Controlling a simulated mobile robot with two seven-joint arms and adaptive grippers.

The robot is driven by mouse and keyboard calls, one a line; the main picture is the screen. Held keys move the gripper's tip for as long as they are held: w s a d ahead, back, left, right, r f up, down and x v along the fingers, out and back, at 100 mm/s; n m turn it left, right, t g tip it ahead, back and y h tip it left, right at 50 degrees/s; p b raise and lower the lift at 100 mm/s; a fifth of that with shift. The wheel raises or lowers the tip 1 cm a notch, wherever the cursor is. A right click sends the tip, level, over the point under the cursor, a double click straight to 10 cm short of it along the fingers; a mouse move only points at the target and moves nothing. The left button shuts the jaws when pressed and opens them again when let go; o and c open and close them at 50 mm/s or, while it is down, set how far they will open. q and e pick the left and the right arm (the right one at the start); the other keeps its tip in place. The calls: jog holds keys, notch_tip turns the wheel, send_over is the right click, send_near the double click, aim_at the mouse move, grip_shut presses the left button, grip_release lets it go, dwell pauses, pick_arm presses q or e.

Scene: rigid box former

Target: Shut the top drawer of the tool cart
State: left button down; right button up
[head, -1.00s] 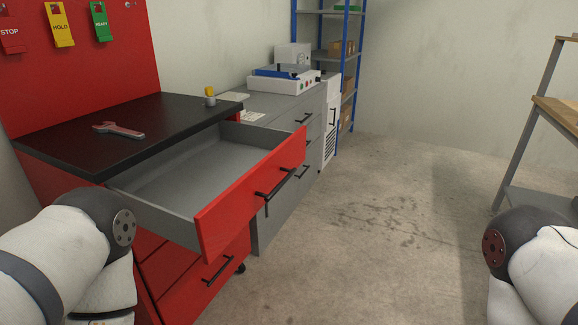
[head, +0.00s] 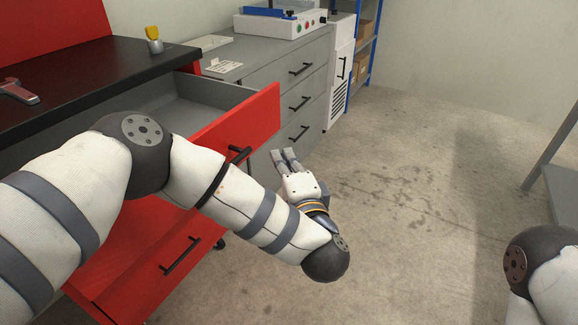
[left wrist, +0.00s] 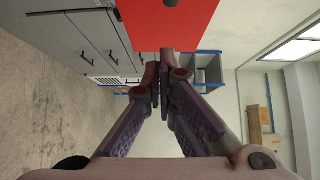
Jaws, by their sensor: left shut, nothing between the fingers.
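The tool cart's top drawer (head: 236,130) is pulled out, with its red front facing right and its grey inside empty where I can see it. My left arm crosses in front of the drawer and hides part of its front and handle (head: 239,154). My left gripper (head: 283,155) is shut and empty, just right of the red front in the head view. In the left wrist view its closed fingertips (left wrist: 160,62) are near the red drawer front (left wrist: 165,22); I cannot tell whether they touch it. My right gripper is not in view.
A grey drawer cabinet (head: 262,68) stands beyond the cart with a white device (head: 282,22) on it. A wrench (head: 18,91) lies on the black cart top (head: 95,75). A lower red drawer (head: 150,255) is below.

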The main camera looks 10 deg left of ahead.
pick_arm(q)
jog(key=w+a, duration=0.5)
jog(key=w, duration=0.1)
jog(key=shift+a+r, duration=0.15)
jog(key=shift+a, duration=0.15)
